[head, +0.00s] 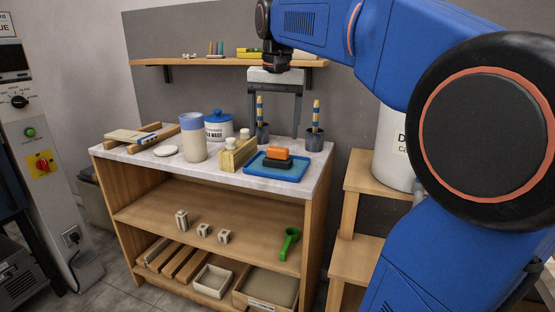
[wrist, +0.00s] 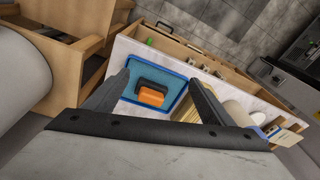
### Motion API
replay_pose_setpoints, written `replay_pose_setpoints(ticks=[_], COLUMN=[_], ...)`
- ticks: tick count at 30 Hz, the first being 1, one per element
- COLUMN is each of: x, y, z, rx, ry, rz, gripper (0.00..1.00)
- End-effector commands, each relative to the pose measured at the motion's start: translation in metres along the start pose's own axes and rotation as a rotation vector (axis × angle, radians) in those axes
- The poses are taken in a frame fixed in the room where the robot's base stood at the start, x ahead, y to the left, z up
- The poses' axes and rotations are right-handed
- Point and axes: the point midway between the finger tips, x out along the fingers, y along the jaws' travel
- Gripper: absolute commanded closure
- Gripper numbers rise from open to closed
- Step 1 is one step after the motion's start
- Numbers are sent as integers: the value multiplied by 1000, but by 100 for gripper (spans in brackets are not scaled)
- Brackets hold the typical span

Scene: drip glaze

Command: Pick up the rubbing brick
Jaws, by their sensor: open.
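The rubbing brick looks to be the dark block with an orange upper part (head: 278,155) in the blue tray (head: 252,169) on the bench top. In the wrist view the dark block and its orange part (wrist: 151,97) lie in the blue tray (wrist: 178,107), between my fingers in the picture. I cannot tell whether the orange part is a handle or a separate piece. My gripper (head: 274,126) is open and empty, pointing down above the back of the tray. Its two fingers also show in the wrist view (wrist: 160,78), apart from the brick.
Two dark cups with yellow-and-blue tools (head: 315,138) stand behind the tray. A wooden rack (head: 238,154), a tall tumbler (head: 193,138) and a lidded jar (head: 218,125) stand to the left. A wall shelf (head: 215,61) runs behind. A white drum (head: 396,150) stands at right.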

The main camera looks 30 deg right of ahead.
Motion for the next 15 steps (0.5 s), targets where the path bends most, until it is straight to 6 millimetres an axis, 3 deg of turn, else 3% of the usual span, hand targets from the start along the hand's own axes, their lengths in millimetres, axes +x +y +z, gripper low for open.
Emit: replay_pose_setpoints(ticks=[1, 6, 10, 15], x=[-8, -32, -43, -50], y=[-2, -1, 1, 4], z=[-20, -69, -95, -113], rx=[37, 159, 228, 279], ry=[-15, -61, -89, -107], rz=[9, 37, 54, 66], gripper=[23, 23, 23, 23])
